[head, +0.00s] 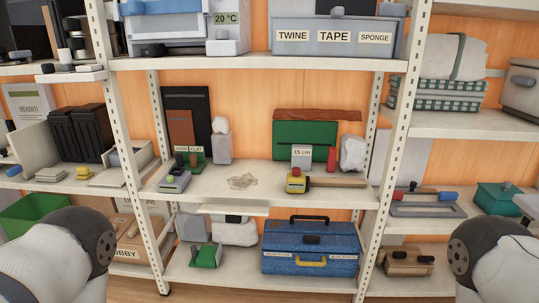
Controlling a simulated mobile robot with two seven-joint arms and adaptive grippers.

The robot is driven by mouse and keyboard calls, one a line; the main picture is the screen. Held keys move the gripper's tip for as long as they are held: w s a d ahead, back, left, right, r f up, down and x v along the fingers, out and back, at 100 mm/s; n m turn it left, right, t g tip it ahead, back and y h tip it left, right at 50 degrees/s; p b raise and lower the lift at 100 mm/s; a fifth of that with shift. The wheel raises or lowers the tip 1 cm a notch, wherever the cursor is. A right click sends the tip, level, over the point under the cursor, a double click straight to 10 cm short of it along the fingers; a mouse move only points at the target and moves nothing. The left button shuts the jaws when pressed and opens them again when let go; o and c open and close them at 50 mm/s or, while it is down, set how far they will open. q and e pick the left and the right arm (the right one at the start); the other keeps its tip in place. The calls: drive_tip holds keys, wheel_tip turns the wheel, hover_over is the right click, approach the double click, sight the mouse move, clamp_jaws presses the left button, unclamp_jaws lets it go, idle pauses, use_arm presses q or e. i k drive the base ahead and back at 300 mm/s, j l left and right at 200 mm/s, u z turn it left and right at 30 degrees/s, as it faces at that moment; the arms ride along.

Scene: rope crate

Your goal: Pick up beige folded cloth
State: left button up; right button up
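A pale beige bundle (455,57), which looks like folded or rolled cloth, lies on the upper right shelf. A grey-green strap goes around it, and it rests on green checked folded cloths (436,95). Small flat beige pieces (50,174) lie on the left middle shelf; I cannot tell if they are cloth. A thin crumpled beige patch (243,181) lies on the centre middle shelf; its material is unclear. My arms show at the lower left and lower right corners, well in front of the shelves. Neither gripper shows.
White shelf posts (397,150) divide the bays. The centre middle shelf (225,200) has some bare room around a yellow-headed hammer (297,183). A blue toolbox (310,248) stands below. A grey bin (335,38) labelled TWINE, TAPE, SPONGE is above.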

sight(46, 174)
drive_tip(key=u, duration=1.55)
